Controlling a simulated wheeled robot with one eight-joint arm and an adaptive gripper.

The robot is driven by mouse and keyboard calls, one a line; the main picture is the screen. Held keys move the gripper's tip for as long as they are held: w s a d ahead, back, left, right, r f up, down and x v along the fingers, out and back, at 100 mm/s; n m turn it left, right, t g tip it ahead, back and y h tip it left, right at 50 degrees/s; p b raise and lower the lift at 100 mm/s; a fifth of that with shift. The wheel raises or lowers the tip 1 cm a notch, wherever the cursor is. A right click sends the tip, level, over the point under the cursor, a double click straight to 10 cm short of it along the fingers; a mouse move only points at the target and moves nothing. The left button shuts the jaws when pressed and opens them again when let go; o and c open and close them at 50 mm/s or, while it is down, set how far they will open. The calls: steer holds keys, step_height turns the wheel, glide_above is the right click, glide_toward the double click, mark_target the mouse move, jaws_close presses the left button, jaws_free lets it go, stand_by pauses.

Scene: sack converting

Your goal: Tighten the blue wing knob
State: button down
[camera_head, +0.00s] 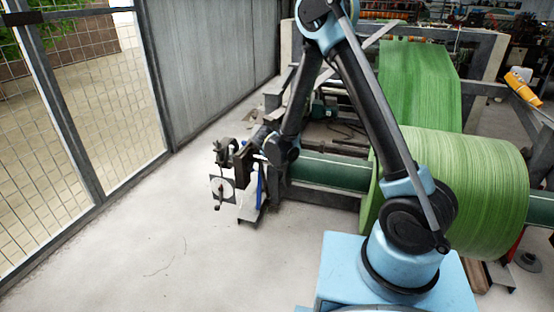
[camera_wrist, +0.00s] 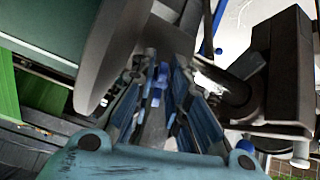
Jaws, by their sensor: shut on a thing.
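The blue wing knob (camera_wrist: 157,84) shows in the wrist view as a small blue piece between the two fingers of my gripper (camera_wrist: 158,72). My gripper is shut on it, and the fingers hide most of its shape. In the head view my arm reaches down to the dark shaft-end bracket, left of the green roller. The knob cannot be made out there, and my fingertips are too small to tell. How far the knob is turned cannot be seen.
A large green roll (camera_head: 475,185) sits on the green roller (camera_head: 325,172) at the right. A white dial with a crank (camera_head: 221,190) and an upright blue bar (camera_head: 259,190) are beside the bracket. A mesh fence (camera_head: 85,110) stands left; the floor (camera_head: 150,250) in front is clear.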

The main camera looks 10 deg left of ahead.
steer(key=shift+m, duration=0.8)
steer(key=shift+s, duration=0.1)
steer(key=c, duration=1.5)
jaws_free()
steer(key=shift+c, duration=0.2)
steer(key=v, duration=1.1)
steer(key=shift+s+r, duration=0.25)
steer(key=shift+r, duration=0.05)
steer(key=shift+a, duration=0.1)
